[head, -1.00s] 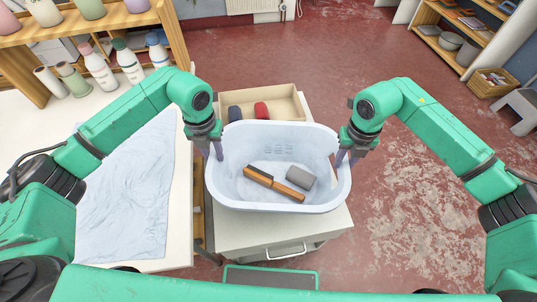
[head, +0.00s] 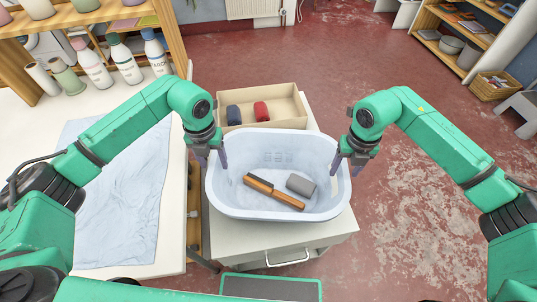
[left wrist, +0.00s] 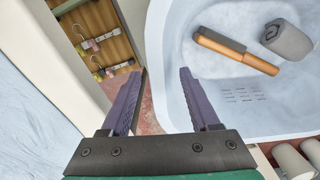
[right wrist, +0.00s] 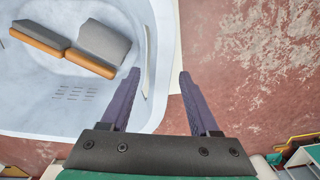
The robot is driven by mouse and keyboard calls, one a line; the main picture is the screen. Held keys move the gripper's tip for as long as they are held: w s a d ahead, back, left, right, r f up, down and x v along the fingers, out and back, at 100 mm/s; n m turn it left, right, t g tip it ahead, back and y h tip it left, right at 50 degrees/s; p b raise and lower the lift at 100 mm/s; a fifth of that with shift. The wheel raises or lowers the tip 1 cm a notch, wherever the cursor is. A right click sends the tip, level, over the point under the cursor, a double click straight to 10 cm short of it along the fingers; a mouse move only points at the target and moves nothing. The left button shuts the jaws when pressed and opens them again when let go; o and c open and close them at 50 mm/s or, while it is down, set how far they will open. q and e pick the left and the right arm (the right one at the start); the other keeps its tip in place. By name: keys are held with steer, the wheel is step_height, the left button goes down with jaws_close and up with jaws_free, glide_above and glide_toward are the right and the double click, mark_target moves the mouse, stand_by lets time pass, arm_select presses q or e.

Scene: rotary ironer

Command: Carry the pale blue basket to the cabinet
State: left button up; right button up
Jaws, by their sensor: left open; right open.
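The pale blue basket (head: 280,208) stands upright on the top of a white cabinet (head: 235,238) with a drawer handle. A brown-handled brush (head: 275,193) and a grey rolled cloth (head: 301,185) lie inside it. My left gripper (head: 213,165) is open at the basket's left rim; in the left wrist view (left wrist: 158,75) one finger is over the basket and the other is outside. My right gripper (head: 349,168) is open at the right rim, likewise with a finger on each side in the right wrist view (right wrist: 160,75). Contact with the rim is unclear.
An open wooden box (head: 288,112) with a dark blue and a red roll sits behind the basket. A table with a light blue cloth (head: 125,190) is at left, with bottles (head: 125,60) behind. Red floor (head: 410,220) is open at right.

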steer(key=shift+r, duration=0.3)
arm_select(q)
step_height(320, 180, up, 12)
arm_select(e)
step_height(320, 180, up, 12)
steer(key=shift+f, duration=0.25)
arm_select(q)
steer(key=shift+f, duration=0.1)
